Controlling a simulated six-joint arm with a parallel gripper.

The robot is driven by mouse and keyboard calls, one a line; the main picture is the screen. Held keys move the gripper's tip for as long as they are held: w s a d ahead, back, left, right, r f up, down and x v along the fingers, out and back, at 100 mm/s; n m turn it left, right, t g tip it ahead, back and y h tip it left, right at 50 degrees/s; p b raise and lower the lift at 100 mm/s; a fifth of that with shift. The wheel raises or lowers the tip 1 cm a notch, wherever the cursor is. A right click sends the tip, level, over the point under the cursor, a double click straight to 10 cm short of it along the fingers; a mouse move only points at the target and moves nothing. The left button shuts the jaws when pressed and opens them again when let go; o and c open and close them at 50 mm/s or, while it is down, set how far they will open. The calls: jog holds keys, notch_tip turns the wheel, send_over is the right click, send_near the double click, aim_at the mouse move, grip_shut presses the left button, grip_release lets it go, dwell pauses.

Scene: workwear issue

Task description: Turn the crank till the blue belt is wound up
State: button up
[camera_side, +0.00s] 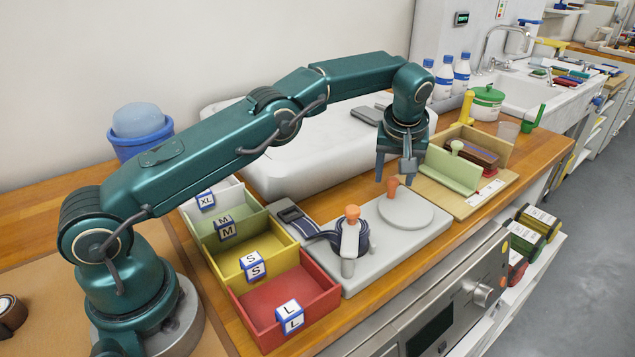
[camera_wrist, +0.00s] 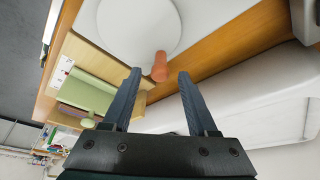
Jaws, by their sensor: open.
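The winder is a grey base plate (camera_side: 437,222) on the wooden counter. Its crank is a round grey disc (camera_side: 407,213) with an upright orange knob (camera_side: 392,187) near the edge. The blue belt (camera_side: 363,238) is partly coiled beside a grey post with an orange top (camera_side: 352,213); a loose length runs left to its buckle (camera_side: 294,216). My gripper (camera_side: 393,176) points down over the crank, open and empty. In the wrist view, the knob (camera_wrist: 160,66) appears between or just beyond my open fingertips (camera_wrist: 160,74); contact cannot be told. The belt is out of that view.
Open bins stand left of the winder: red (camera_side: 285,304), yellow, green and white, with size labels. A wooden holder with a pale green panel (camera_side: 452,169) stands to the right. A large white padded block (camera_side: 310,150) lies behind. The counter's front edge is close.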

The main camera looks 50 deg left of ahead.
aim_at(390, 205)
jog(key=v, duration=0.4)
jog(key=shift+s+d+r, duration=0.1)
jog(key=shift+r, duration=0.25)
